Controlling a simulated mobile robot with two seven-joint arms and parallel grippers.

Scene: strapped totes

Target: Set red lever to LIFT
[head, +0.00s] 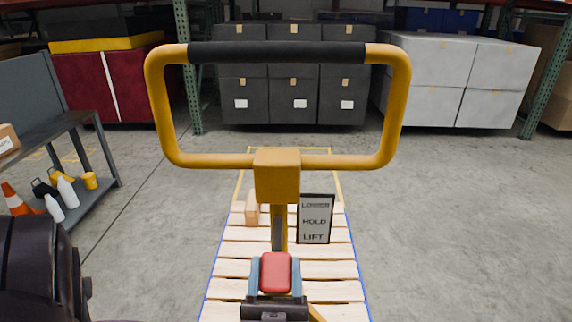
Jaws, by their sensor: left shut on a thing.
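The red lever (276,272) shows at the lower middle of the head view, below the yellow handle's hub. My left gripper (276,284) is shut on it, with a blue finger on each side of the red end. The label plate (315,220) stands just right of the lever's post. My right gripper is not in view.
The yellow handle loop (401,110) with a black grip (277,52) rises above the lever. A wooden pallet (225,266) lies below, with a small box (252,209) on it. A shelf cart (98,160) stands at left. Stacked totes (293,88) fill the back. The floor at right is clear.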

